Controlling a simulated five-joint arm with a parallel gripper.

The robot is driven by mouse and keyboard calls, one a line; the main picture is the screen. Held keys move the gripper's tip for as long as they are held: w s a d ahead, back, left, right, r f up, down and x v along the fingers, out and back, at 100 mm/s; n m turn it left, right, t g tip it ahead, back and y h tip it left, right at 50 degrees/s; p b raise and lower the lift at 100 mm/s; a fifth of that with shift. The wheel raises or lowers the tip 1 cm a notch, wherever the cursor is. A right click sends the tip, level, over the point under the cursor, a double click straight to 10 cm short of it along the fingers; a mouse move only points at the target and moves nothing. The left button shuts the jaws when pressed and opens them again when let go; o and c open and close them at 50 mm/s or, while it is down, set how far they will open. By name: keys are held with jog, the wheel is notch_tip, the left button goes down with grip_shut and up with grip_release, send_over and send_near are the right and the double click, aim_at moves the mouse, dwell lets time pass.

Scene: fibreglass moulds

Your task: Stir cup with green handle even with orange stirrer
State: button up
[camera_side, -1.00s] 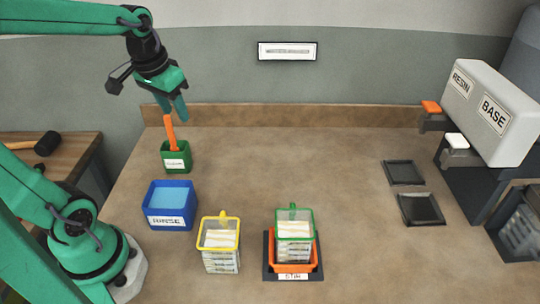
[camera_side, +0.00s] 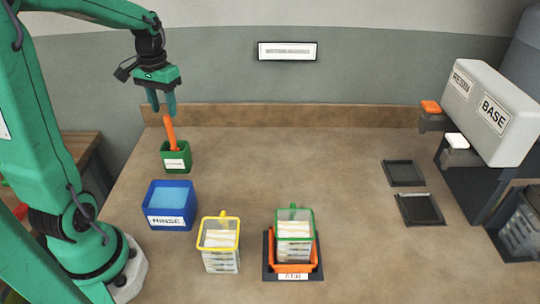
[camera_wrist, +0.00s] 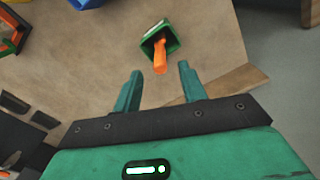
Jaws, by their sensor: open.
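The orange stirrer (camera_side: 170,131) stands upright, slightly tilted, in a small green holder (camera_side: 176,160) at the back left of the table. My gripper (camera_side: 162,106) is open just above the stirrer's top. In the wrist view my open fingers (camera_wrist: 157,84) point toward the stirrer (camera_wrist: 160,58) and the green holder (camera_wrist: 168,46), with nothing between them. The cup with the green handle (camera_side: 295,225) is clear, holds pale contents, and sits in an orange holder (camera_side: 309,266) on a dark base at the front middle.
A blue rinse tub (camera_side: 168,223) stands in front of the green holder. A cup with a yellow handle (camera_side: 220,256) stands left of the orange holder. Dispensers marked resin and base (camera_side: 493,112) are at the right, near dark trays (camera_side: 404,173). The table's middle is clear.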

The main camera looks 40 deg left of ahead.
send_over(174, 148)
jog(key=shift+w+a+f, duration=0.1)
jog(key=shift+a+f, duration=0.1)
jog(key=shift+f, duration=1.7)
jog(key=shift+a+f, duration=0.15)
jog(key=shift+f, duration=1.75)
grip_shut()
jog(key=shift+r, duration=0.15)
jog(key=shift+r, duration=5.4)
